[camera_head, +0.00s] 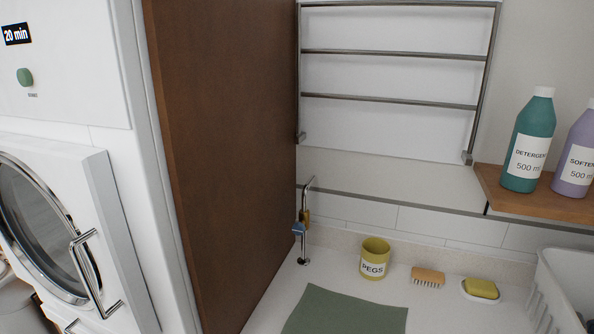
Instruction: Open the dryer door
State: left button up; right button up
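The white dryer (70,115) stands at the left edge of the head view and is partly cut off. Its door (90,190) has a round dark window (32,228) with a shiny metal rim. A metal bar handle (88,275) runs along the door's right side. The door panel stands out from the dryer's front; I cannot tell whether it is fully shut. A display (16,34) above reads "20 min", with a green knob (25,77) below it. Neither of my grippers shows clearly in this view.
A tall brown panel (225,150) separates the dryer from the counter. The counter holds a tap (304,235), a yellow pegs cup (374,260), a brush (428,277), soap (481,289) and a green mat (345,313). Bottles stand on a wooden shelf (560,205).

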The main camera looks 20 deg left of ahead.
aim_at(64, 233)
jog(key=k+l+u, duration=0.15)
jog(key=u, duration=1.95)
